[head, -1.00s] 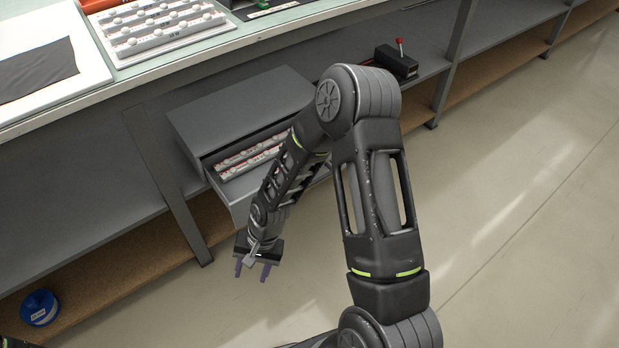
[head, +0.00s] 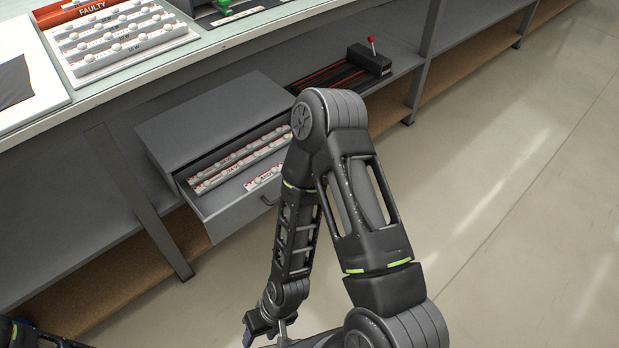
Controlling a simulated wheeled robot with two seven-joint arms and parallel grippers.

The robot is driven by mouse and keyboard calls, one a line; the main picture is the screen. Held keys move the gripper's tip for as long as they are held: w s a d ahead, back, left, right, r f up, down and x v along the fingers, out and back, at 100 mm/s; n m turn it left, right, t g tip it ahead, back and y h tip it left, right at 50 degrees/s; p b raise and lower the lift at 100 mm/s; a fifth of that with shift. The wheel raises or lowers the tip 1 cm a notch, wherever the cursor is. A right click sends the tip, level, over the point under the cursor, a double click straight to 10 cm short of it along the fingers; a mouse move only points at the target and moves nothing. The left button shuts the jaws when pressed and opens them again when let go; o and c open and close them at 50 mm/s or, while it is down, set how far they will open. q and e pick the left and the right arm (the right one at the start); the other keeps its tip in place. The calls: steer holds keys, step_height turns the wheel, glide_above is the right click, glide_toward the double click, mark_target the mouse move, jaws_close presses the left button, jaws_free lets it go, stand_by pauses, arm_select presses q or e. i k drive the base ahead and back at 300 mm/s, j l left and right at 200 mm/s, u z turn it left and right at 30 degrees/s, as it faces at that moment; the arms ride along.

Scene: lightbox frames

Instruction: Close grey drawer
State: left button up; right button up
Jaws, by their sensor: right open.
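The grey drawer (head: 232,216) is pulled open from a grey cabinet (head: 215,115) under the workbench. Rows of small white bulbs on white-and-red strips lie inside it. My right arm covers the drawer's right end. Only a dark part of my left arm shows at the bottom left corner; its gripper cannot be made out.
The workbench above holds a white bulb tray (head: 120,45) and a red box marked FAULTY (head: 70,12). A black device with a red lever (head: 370,60) stands on the shelf right of the cabinet. A bench leg (head: 140,205) stands left of the drawer. The floor at right is clear.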

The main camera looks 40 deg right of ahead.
mark_target(226, 209)
steer(key=i+l+z, duration=0.2)
steer(key=z, duration=0.2)
steer(key=i+l+z, duration=0.25)
steer(key=z, duration=0.15)
steer(key=l, duration=0.1)
